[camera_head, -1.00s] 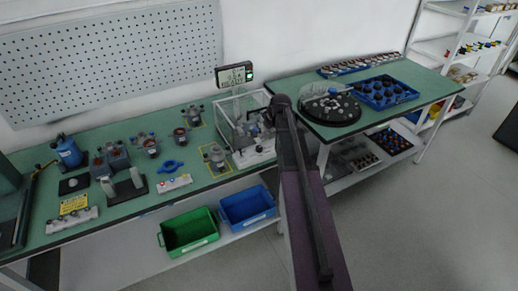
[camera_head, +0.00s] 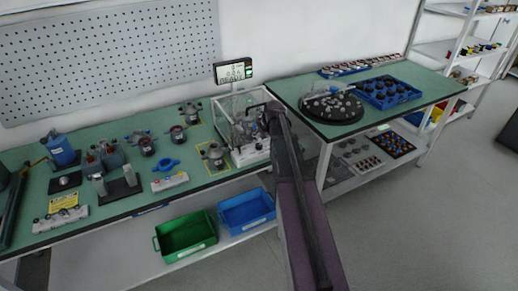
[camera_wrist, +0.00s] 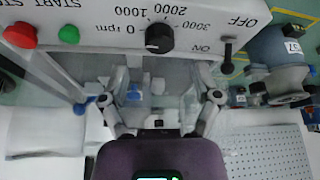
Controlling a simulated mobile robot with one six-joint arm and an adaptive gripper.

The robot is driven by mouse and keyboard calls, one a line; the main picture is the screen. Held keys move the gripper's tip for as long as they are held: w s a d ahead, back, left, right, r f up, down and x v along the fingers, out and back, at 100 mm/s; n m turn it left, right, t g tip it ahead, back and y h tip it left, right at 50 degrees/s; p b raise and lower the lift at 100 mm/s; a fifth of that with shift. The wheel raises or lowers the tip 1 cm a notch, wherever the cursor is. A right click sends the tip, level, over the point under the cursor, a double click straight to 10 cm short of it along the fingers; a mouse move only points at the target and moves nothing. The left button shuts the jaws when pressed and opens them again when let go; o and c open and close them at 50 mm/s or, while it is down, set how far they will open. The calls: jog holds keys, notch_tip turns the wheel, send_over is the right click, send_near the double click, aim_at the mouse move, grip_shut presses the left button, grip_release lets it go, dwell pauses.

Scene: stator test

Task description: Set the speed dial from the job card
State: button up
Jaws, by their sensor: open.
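The speed dial (camera_wrist: 160,38) is a black round knob on a white control panel (camera_wrist: 110,22) in the wrist view. Its scale reads 0 rpm, 1000, 2000 and 3000, upside down. A pale mark shows near the knob's lower left, but I cannot tell the exact setting. My gripper (camera_wrist: 160,85) is open and empty, its fingers spread on either side below the dial, apart from it. In the head view my gripper (camera_head: 272,108) is over the clear enclosure and partly hidden by my arm. I cannot identify the job card.
A black OFF/ON switch (camera_wrist: 228,54), green START button (camera_wrist: 69,34) and red STOP button (camera_wrist: 20,35) flank the dial. A motor (camera_wrist: 280,62) stands at right. Clear enclosure walls (camera_head: 222,125) are close around my gripper. A display (camera_head: 233,71) stands behind; its text is unreadable.

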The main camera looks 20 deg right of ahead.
aim_at(259, 145)
jog(key=shift+b+x, duration=1.85)
jog(key=shift+x, duration=0.45)
grip_shut()
